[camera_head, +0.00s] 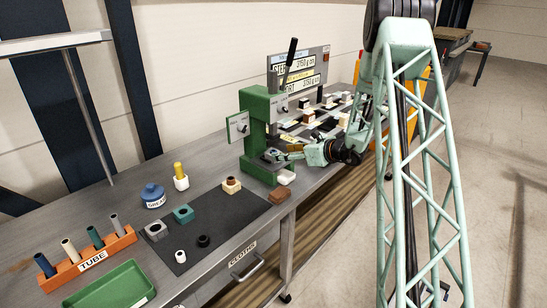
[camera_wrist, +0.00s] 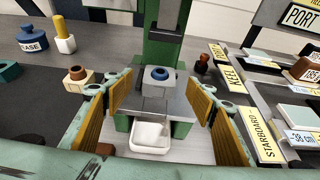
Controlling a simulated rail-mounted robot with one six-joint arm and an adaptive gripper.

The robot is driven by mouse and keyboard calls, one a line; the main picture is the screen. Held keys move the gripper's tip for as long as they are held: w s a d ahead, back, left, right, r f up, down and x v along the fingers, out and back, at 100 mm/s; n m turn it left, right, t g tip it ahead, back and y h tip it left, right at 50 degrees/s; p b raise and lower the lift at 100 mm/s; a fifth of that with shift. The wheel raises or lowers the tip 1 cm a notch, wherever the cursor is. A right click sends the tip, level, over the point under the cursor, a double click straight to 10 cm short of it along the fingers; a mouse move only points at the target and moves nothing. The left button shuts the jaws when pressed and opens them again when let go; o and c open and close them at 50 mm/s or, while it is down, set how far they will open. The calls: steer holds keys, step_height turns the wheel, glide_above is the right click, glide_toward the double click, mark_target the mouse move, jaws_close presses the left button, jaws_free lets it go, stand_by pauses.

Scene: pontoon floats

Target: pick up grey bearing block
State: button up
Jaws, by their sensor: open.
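A grey block (camera_wrist: 157,82) with a blue ring in its top sits on the bed of the green press (camera_wrist: 163,40), in the middle of the wrist view. It stands ahead of my open gripper (camera_wrist: 158,98), between the lines of the two yellow-padded jaws, and nothing is held. In the head view my gripper (camera_head: 284,154) reaches in at the press (camera_head: 254,125), low beside its bed. A second grey block (camera_head: 156,231) with a round hole lies on the dark mat at the left. The frames do not say which grey one is the bearing block.
A small white tray (camera_wrist: 150,137) stands in front of the press bed, below the jaws. The dark mat (camera_head: 216,233) carries a teal block (camera_head: 183,213), a cream block with a brown ring (camera_head: 231,185) and two small rings. Labelled plates (camera_wrist: 256,127) lie close at the right.

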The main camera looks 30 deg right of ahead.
mark_target(276, 151)
steer(key=shift+w+a, duration=0.1)
steer(key=shift+w, duration=0.1)
stand_by(0.3)
steer(key=shift+x, duration=2.5)
steer(key=c, duration=1.1)
